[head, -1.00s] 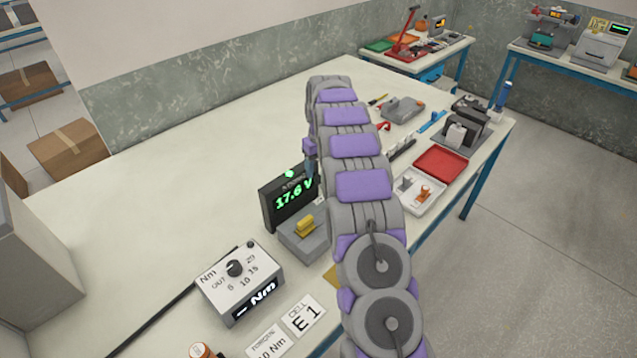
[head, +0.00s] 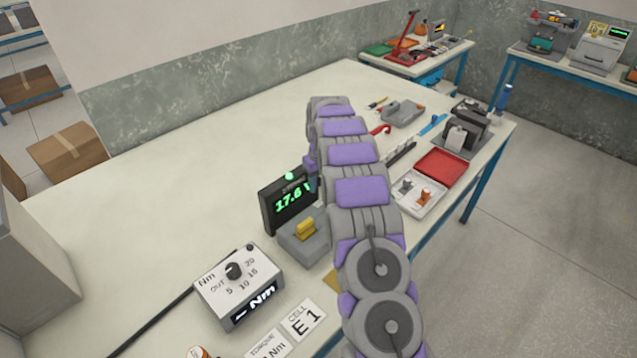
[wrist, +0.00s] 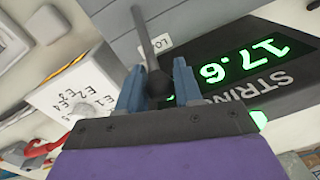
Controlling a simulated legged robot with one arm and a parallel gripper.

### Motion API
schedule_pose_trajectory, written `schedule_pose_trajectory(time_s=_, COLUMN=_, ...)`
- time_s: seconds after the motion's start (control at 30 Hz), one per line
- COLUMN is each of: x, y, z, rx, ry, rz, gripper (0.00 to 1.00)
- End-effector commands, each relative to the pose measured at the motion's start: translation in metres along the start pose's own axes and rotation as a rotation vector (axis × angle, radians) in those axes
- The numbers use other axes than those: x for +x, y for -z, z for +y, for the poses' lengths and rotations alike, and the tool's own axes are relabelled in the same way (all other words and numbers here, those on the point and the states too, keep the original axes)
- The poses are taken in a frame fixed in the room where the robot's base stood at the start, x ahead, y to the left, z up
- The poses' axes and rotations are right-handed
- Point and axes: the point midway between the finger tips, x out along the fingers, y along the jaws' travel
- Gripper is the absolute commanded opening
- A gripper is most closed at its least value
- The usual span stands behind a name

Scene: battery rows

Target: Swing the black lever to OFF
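In the wrist view a lever with a grey rod and a dark round knob (wrist: 157,82) stands between the two blue fingers of my gripper (wrist: 158,82). The fingers are apart, one on each side of the knob. I cannot tell whether they touch it. A dark display unit with green digits (wrist: 243,62) reads 17.6 beside the right finger. In the head view the display unit (head: 289,199) stands on the bench, left of my arm. My gripper (head: 312,184) is mostly hidden there beside it, and the black lever is hidden. No OFF mark is readable.
A grey block with a yellow handle (head: 305,229) sits in front of the display. A white torque dial box (head: 238,285) stands nearer. Red (head: 442,166) and white (head: 419,193) trays lie right of my arm. The bench's left back is clear.

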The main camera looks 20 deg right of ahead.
Motion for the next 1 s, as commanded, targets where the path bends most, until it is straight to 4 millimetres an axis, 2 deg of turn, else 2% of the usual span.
schedule_pose_trajectory(time_s=0.07, x=-0.0001, y=0.0000, z=0.0001, rx=0.000, ry=0.000, rz=0.000, gripper=0.26)
schedule_pose_trajectory(time_s=0.33, x=-0.0001, y=-0.0001, z=0.0003, rx=0.000, ry=0.000, rz=0.000, gripper=0.01)
schedule_pose_trajectory(time_s=1.0, x=-0.0051, y=-0.0057, z=0.0012, rx=-0.002, ry=0.013, rz=0.051, gripper=0.00)
